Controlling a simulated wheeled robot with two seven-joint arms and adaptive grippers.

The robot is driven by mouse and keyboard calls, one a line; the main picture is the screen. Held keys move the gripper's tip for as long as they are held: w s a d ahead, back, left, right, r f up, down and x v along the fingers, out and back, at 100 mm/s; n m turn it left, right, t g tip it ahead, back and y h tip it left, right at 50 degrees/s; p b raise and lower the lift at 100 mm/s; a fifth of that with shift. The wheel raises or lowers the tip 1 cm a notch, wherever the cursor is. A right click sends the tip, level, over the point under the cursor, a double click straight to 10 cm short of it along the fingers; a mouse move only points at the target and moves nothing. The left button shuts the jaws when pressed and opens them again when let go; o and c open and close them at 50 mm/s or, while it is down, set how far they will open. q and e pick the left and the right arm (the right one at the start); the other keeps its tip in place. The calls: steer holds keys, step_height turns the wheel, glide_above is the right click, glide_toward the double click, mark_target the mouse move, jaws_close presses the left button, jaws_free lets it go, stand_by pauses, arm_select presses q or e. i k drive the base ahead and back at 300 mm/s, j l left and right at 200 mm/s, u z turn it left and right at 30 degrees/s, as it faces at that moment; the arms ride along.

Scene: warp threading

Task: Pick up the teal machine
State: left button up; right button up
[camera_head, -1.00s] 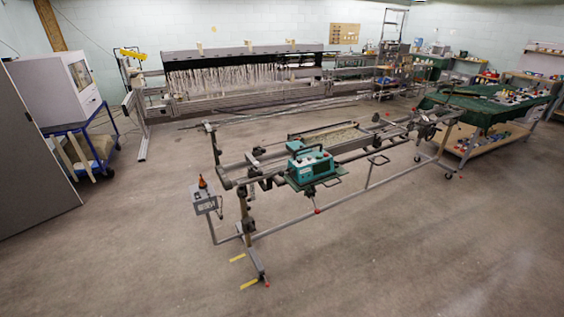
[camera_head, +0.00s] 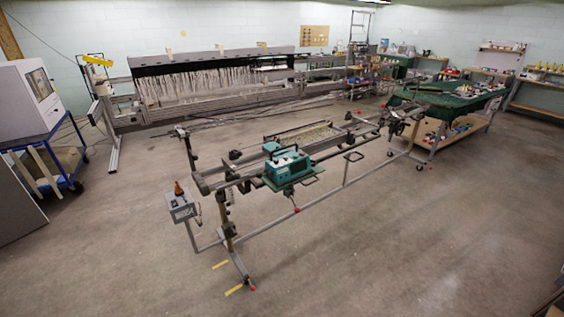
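The teal machine (camera_head: 287,164) is a boxy unit with a dark handle on top and a panel with knobs. It sits on a flat plate near the left part of a long grey metal frame (camera_head: 340,180) in the middle of the room. Neither of my grippers shows in the head view.
A control box with an orange-topped piece (camera_head: 182,207) juts from the frame's left end. A long loom (camera_head: 215,85) stands along the back wall. A green-covered table (camera_head: 450,100) is at the right, a blue cart (camera_head: 45,150) at the left. The front floor is clear.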

mark_target(286, 173)
steer(key=z, duration=0.5)
steer(key=i+z, duration=0.15)
steer(key=z, duration=0.35)
steer(key=j+z, duration=0.1)
steer(key=z, duration=0.4)
steer(key=j+z, duration=0.1)
steer(key=z, duration=0.4)
steer(key=i+j+z, duration=0.1)
steer(key=z, duration=0.4)
steer(key=j+z, duration=0.1)
steer(key=z, duration=0.4)
steer(key=j+z, duration=0.1)
steer(key=z, duration=0.4)
